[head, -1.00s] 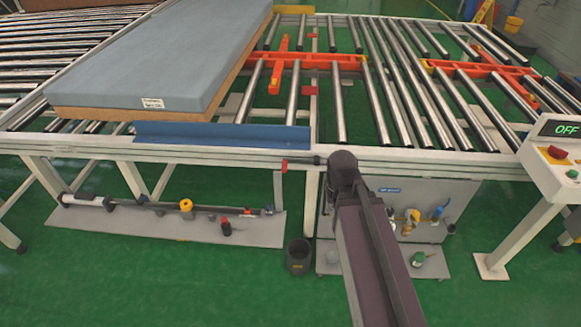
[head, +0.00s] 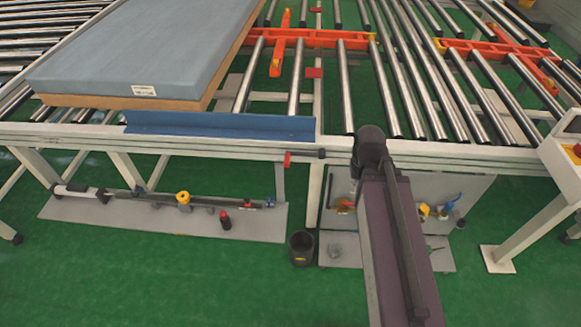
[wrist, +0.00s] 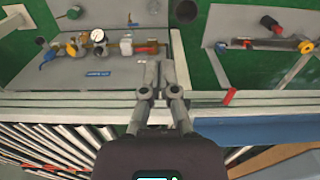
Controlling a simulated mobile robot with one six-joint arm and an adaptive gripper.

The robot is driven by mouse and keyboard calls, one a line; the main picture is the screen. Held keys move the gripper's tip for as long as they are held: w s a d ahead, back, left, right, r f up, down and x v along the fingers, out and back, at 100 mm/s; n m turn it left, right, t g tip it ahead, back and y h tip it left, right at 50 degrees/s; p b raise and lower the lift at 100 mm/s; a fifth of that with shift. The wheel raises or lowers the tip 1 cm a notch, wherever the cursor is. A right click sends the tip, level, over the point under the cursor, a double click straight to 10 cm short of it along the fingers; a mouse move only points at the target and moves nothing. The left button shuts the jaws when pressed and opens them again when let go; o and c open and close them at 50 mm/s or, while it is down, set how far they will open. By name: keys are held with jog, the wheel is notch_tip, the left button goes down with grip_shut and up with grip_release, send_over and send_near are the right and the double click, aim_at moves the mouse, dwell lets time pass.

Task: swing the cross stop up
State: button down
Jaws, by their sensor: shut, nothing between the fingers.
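No part is plainly marked as the cross stop. My gripper's fingers are shut and empty, over the pale front rail (wrist: 75,102). In the head view my own arm hides the fingers. The blue plate also shows at the lower right of the wrist view (wrist: 265,131).
Orange crossbars (head: 320,38) lie between the steel rollers (head: 395,90). A control box (head: 566,160) stands at the right. Low grey boards (head: 250,225) with fittings and a black cup (head: 302,248) are on the green floor below. The floor in front is clear.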

jog(key=shift+f, duration=0.15)
jog(key=w+a+f+m+y+b, duration=0.3)
jog(key=w+f+m+y+b, duration=0.2)
jog(key=b, duration=0.8)
jog(key=w+a+f+m+y+b, duration=0.4)
jog(key=w+f+m+y+b, duration=0.2)
jog(key=w+f+b, duration=0.5)
jog(key=w+a+f+m+y+b, duration=0.4)
jog(key=w+f+m+b, duration=0.3)
jog(key=b, duration=1)
jog(key=shift+w+a+f+t+y, duration=0.3)
jog(key=shift+w+f+y, duration=0.45)
jog(key=shift+w, duration=0.2)
jog(key=a+f+b, duration=0.1)
jog(key=a+f, duration=0.1)
jog(key=a, duration=0.8)
jog(key=r+p, duration=0.2)
jog(key=d+r+p, duration=0.1)
jog(key=r, duration=0.1)
jog(key=shift+w+r+p, duration=0.15)
jog(key=shift+r+p, duration=0.1)
jog(key=shift+p, duration=0.1)
